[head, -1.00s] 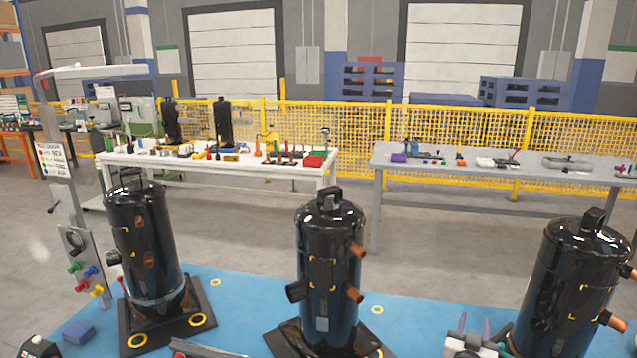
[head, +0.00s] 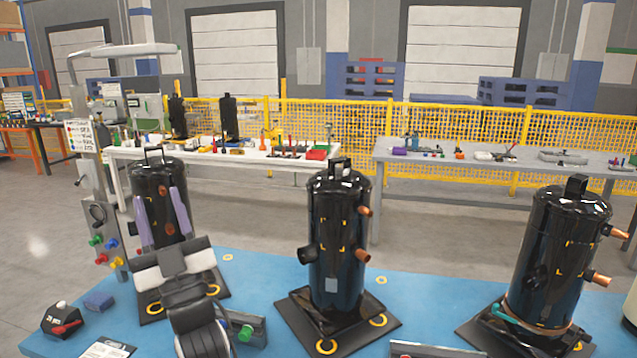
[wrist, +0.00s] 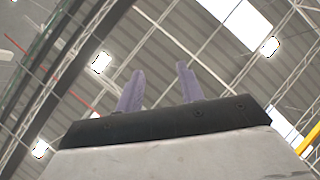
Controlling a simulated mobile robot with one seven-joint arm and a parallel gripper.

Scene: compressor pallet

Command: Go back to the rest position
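My gripper (head: 162,218) is in the head view at the lower left, its two purple fingers pointing up in front of the left black compressor (head: 150,195). The fingers stand apart with nothing between them. In the wrist view my gripper (wrist: 158,92) points up at the roof, also with a clear gap between the fingers. My arm and gripper hide the lower part of the left compressor. I cannot tell how much space lies between gripper and compressor.
Two more black compressors, one in the middle (head: 338,240) and one at the right (head: 560,250), stand upright on the blue pallet top (head: 420,285). A post with coloured knobs (head: 103,235) is at the left. A white table (head: 240,160) and a grey table (head: 480,170) stand behind.

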